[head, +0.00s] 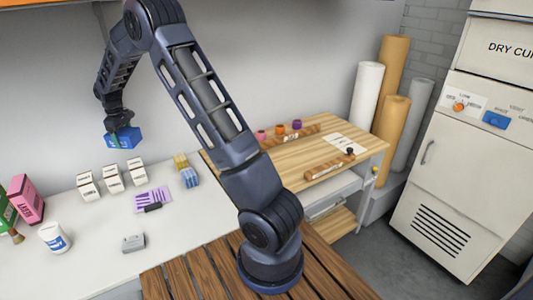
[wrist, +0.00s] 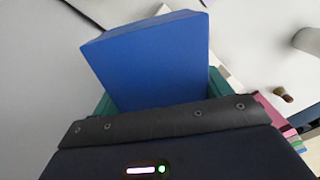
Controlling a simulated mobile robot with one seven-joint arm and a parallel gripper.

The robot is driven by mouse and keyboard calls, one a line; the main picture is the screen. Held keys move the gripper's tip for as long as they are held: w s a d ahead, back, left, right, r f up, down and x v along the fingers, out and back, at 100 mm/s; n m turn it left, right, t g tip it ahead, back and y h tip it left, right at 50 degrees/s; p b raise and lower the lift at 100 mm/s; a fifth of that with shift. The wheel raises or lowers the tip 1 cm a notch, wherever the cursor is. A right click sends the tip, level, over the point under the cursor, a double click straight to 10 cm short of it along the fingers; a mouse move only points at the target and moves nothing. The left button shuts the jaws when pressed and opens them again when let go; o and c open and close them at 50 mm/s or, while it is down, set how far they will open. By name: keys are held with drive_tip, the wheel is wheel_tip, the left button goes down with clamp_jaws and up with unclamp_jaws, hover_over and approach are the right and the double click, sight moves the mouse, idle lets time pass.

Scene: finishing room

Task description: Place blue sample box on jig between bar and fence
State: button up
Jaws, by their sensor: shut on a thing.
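My gripper (head: 116,131) is shut on the blue sample box (head: 124,138) and holds it above the white counter at the left of the head view. In the wrist view the blue box (wrist: 150,60) sticks out beyond the green fingers, slightly tilted. The wooden bench (head: 270,173) to the right carries a rear wooden strip (head: 301,138) with pink, orange and purple pieces, and a front wooden strip (head: 328,166) with a black knob at its end. I cannot tell for sure which of these is the bar and which the fence.
A white sheet (head: 345,141) lies on the bench. Tall rolls (head: 366,95) stand behind it.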

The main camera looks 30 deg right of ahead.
drive_tip(key=s+d+m, duration=0.2)
drive_tip(key=d+m, duration=0.3)
drive_tip(key=d, duration=3.7)
drive_tip(key=m, duration=0.6)
hover_over(298, 157)
wheel_tip(298, 157, down, 19)
drive_tip(key=shift+f, duration=0.1)
drive_tip(key=shift+f, duration=0.1)
drive_tip(key=o, duration=1)
